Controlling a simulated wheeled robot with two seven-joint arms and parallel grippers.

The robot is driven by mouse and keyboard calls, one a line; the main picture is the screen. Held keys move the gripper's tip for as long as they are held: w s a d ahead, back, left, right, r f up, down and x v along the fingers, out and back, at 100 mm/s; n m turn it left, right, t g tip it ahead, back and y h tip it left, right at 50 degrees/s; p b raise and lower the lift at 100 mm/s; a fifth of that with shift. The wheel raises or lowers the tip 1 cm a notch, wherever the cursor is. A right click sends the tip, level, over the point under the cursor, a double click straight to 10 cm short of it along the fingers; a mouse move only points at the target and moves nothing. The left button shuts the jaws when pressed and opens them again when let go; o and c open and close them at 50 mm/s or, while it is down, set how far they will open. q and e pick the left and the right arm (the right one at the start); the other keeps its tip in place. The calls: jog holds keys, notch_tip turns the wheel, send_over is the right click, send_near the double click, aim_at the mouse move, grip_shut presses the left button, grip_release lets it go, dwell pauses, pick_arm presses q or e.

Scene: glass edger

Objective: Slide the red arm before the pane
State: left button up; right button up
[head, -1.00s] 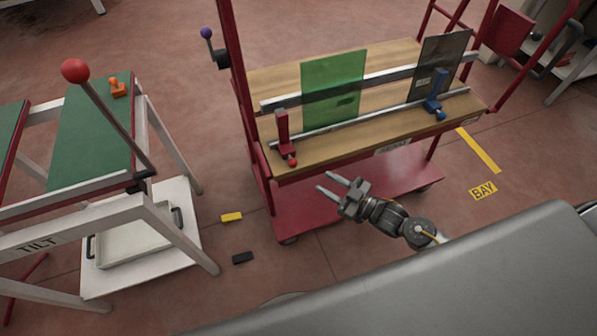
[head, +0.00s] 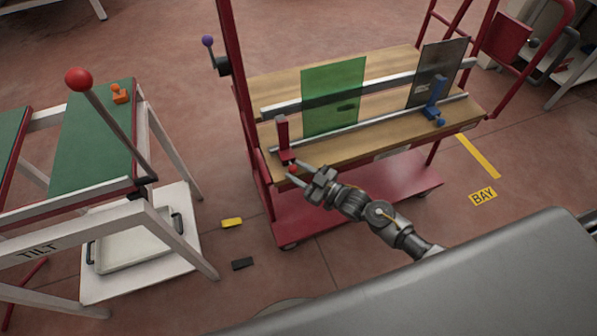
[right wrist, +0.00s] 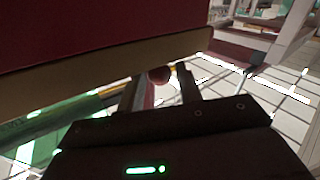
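The red arm (head: 283,138) stands upright on the rail at the left end of the cart's bench, with a red knob (head: 292,169) at its foot. The green pane (head: 335,90) stands to its right, apart from it. My right gripper (head: 295,172) is at the red knob, its two fingers spread. In the right wrist view the knob (right wrist: 158,74) shows between the finger ends, with space beside it; I cannot tell whether either finger touches it. My left gripper is not in view.
A dark pane (head: 437,72) and a blue arm (head: 433,100) stand at the rail's right end. The cart's red upright (head: 238,80) is close left of the red arm. A green tilt table (head: 95,140) stands at the left.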

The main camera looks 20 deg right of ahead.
aim_at(349, 157)
jog(key=shift+c, duration=0.2)
